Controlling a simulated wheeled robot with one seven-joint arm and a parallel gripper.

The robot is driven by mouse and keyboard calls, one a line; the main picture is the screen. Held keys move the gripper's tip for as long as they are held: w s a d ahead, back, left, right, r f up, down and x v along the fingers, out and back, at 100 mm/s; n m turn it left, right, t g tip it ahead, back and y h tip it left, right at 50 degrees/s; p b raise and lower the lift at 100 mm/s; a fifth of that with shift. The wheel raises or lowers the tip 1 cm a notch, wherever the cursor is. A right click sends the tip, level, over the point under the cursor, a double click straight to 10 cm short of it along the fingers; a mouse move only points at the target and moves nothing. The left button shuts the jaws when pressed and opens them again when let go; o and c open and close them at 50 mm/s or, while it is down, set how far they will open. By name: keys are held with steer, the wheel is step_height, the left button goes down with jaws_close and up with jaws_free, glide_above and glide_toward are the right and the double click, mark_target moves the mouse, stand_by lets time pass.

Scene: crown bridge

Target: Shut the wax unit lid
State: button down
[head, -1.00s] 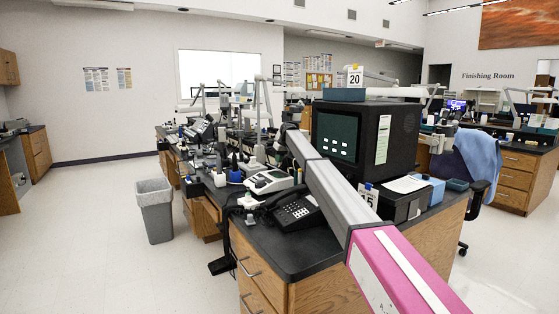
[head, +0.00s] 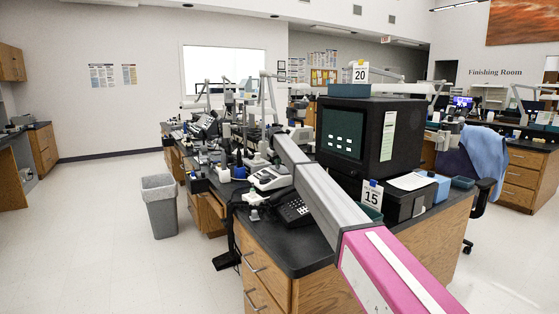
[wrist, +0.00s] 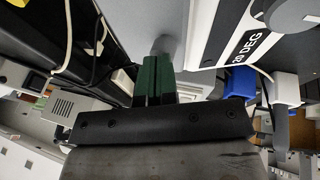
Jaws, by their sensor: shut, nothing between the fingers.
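My arm reaches from the lower right over the counter in the head view, and its far end is hard to make out among the equipment. My gripper (wrist: 158,80) shows in the wrist view as two green fingers, shut together with nothing between them. A white unit with a dark panel (head: 268,178) sits on the counter left of my arm; I cannot tell whether it is the wax unit. In the wrist view, a white device marked "20 DEG" (wrist: 245,40) is at the upper right, apart from the fingers. I cannot make out a lid or its position.
A black telephone (head: 293,210) is partly behind my arm. A large black cabinet (head: 365,138) stands to its right. A grey bin (head: 161,208) is on the open floor at left. Cables (wrist: 98,45) and a blue object (wrist: 237,82) lie near the fingers.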

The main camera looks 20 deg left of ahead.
steer(key=shift+s+a+f, duration=0.15)
steer(key=shift+f, duration=0.1)
stand_by(0.5)
step_height(320, 180, up, 4)
steer(key=shift+r, duration=0.2)
steer(key=v, duration=0.9)
steer(key=shift+s+a+r, duration=0.15)
steer(key=shift+s, duration=0.35)
